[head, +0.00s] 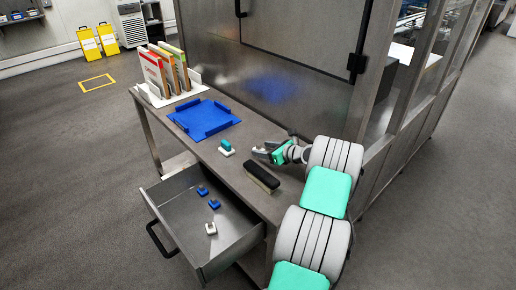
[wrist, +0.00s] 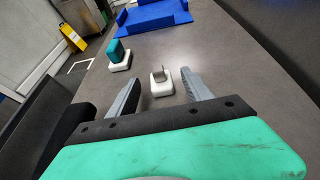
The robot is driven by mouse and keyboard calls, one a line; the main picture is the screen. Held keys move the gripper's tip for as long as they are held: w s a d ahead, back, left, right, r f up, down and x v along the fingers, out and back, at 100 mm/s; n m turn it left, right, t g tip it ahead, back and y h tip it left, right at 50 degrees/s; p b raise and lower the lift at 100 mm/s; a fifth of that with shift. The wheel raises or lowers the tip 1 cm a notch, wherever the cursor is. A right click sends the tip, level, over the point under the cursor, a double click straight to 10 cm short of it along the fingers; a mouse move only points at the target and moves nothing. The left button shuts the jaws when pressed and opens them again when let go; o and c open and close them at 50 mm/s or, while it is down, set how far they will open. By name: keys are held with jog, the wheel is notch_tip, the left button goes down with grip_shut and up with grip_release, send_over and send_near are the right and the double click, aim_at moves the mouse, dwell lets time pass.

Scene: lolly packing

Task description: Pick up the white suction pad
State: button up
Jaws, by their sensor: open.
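A small white suction pad (wrist: 161,87) with a notched upright part stands on the grey table in the wrist view. It lies between the fingers of my gripper (wrist: 161,73), which are open on either side of it with gaps to both. I cannot tell if they are at its height. In the head view my gripper (head: 262,151) is low over the table's right part, and I cannot make out that pad there. Another white pad (head: 211,229) lies in the open drawer, with two blue ones (head: 202,190) (head: 214,204).
A teal block on a white base (head: 226,148) stands left of my gripper, also in the wrist view (wrist: 119,55). A black-topped brush (head: 263,176) lies nearer the front. A blue tray (head: 181,119) and a folder rack (head: 169,95) are farther left. The drawer (head: 190,254) sticks out in front.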

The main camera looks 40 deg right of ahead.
aim_at(260, 148)
jog(key=x, duration=0.3)
jog(key=shift+w, duration=0.15)
grip_shut()
dwell(0.4)
